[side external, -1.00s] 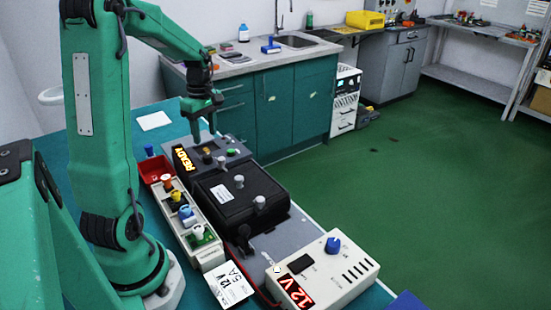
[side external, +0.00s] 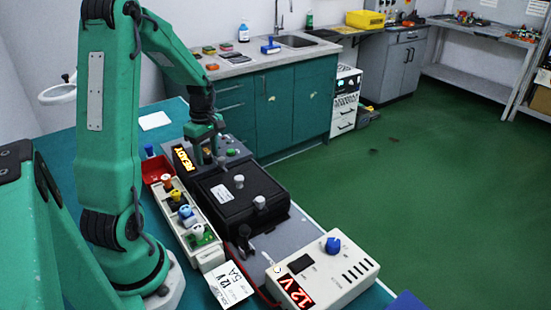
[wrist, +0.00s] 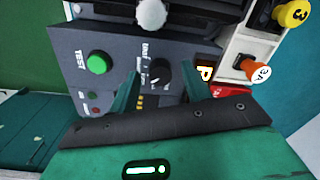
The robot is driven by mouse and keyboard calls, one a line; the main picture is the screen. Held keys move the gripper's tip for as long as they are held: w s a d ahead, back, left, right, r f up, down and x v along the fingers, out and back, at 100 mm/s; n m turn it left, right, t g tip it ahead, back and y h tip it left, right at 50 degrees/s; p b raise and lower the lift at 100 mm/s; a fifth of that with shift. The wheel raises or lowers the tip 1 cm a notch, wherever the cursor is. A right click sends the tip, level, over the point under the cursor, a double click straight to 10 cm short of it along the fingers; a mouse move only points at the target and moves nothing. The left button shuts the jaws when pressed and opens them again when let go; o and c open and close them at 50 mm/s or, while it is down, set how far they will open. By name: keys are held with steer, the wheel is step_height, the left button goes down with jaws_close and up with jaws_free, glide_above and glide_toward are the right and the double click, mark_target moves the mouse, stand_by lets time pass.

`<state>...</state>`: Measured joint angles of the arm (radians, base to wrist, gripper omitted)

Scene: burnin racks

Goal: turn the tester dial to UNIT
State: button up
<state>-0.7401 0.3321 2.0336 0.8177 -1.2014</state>
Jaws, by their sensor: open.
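The tester (side external: 233,157) is a dark grey panel with a lit yellow READY display (side external: 184,159) and a green button (side external: 231,153). In the wrist view, its black dial (wrist: 160,73) sits between a green TEST button (wrist: 98,63) and the display (wrist: 206,73), of which only one letter shows. Small white lettering stands beside the dial; I cannot tell surely where the dial points. My gripper (wrist: 159,86) is open, one finger on either side of the dial, with gaps showing. In the side view my gripper (side external: 208,152) is low over the tester and hides the dial.
A black lidded box (side external: 238,193) with pale knobs adjoins the tester. A pale rack (side external: 190,232) of coloured-topped plugs and a red bin (side external: 155,170) stand beside them. A cream power supply (side external: 325,272) reading 12 V and a white card (side external: 230,284) lie nearer the camera.

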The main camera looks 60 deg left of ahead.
steer(key=c, duration=1)
steer(key=m, duration=1.2)
steer(key=shift+w+d+m, duration=0.1)
steer(key=shift+m, duration=1.9)
